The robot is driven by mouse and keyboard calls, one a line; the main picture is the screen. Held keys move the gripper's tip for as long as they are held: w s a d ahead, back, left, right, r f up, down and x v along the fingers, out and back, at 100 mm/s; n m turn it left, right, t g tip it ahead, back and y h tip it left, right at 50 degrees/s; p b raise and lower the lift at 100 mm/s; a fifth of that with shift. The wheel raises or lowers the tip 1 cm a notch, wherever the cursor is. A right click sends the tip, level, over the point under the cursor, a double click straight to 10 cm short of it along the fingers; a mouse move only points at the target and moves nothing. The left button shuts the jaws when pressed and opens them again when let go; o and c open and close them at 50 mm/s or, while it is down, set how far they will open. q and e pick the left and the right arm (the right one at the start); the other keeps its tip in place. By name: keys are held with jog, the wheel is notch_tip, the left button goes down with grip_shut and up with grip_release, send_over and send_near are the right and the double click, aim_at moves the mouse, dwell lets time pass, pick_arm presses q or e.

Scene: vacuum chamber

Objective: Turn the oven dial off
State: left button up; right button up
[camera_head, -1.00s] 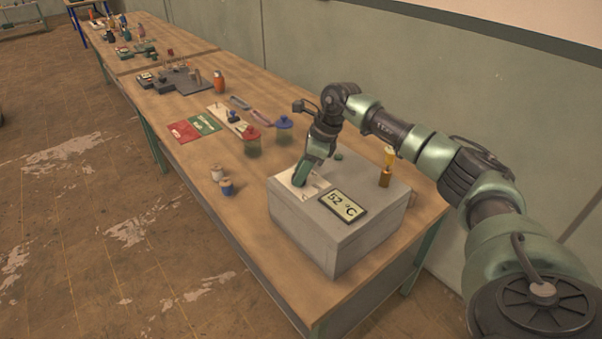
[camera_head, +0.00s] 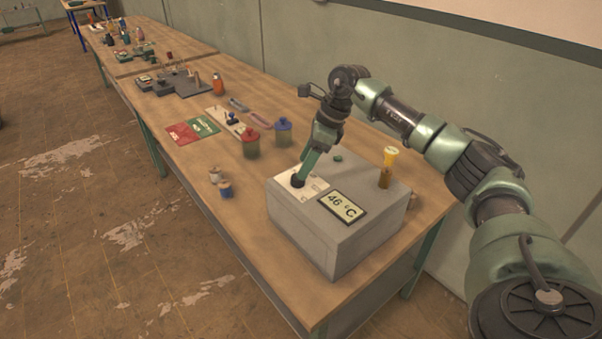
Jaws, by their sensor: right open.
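The oven (camera_head: 318,240) is a grey box at the front end of the wooden table. Its top carries a display (camera_head: 342,207) reading 46 °C and a pale dial panel (camera_head: 290,191). The dark dial (camera_head: 297,181) sits on that panel. My right gripper (camera_head: 301,174) reaches down from above, its green fingers right at the dial. Its jaws are open; I cannot tell whether they touch the dial. My left gripper is not in view.
Two small spools (camera_head: 226,189) stand left of the oven. Red-lidded (camera_head: 251,143) and blue-lidded (camera_head: 283,132) jars stand behind it. The table's front left edge is clear.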

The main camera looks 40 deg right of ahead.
jog(key=v, duration=0.3)
jog(key=shift+s+d+r, duration=0.1)
jog(key=shift+r, duration=0.25)
